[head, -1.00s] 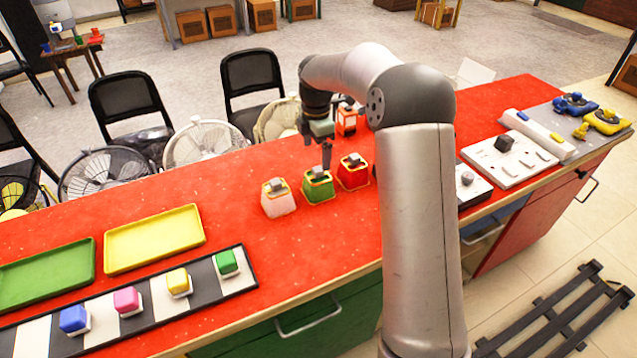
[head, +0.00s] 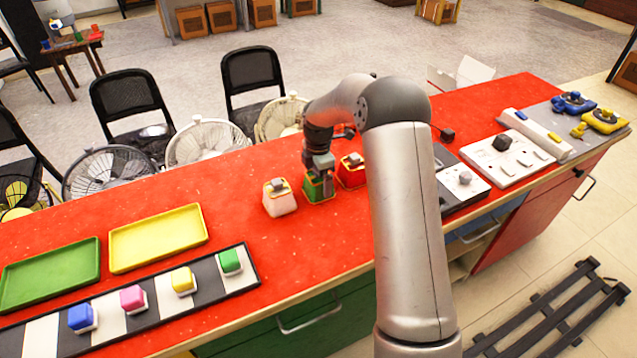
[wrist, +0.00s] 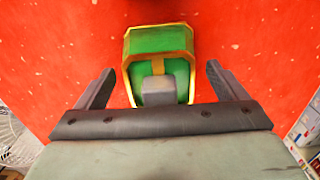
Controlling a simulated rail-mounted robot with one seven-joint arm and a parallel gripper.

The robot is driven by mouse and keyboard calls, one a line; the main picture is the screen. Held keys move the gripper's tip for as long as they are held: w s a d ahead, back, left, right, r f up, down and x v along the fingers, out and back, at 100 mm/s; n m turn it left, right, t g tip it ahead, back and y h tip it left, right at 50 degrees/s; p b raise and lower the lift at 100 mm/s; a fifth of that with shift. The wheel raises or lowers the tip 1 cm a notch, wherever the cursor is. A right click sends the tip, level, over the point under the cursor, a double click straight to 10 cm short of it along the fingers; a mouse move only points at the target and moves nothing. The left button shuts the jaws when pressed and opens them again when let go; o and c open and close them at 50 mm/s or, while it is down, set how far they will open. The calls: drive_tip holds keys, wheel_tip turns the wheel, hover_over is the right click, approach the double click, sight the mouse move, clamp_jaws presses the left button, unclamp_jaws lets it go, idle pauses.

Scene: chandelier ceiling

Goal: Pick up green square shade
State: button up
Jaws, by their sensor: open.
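The green square shade (head: 318,187) stands on the red counter between a white shade (head: 279,199) and a red shade (head: 352,171). In the wrist view the green shade (wrist: 160,58) has a gold rim and a grey block on top. My gripper (wrist: 158,92) is open, with one finger on each side of the shade's top and a gap to it on both sides. In the head view my gripper (head: 319,178) is right over the green shade and hides part of its top.
Yellow (head: 157,238) and green (head: 50,274) trays lie on the left of the counter (head: 240,235). A striped board in front holds several coloured cubes. White switch panels (head: 512,158) stand to the right of my arm. Fans and chairs line the far edge.

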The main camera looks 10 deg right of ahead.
drive_tip(key=c, duration=1.1)
drive_tip(key=shift+r, duration=0.1)
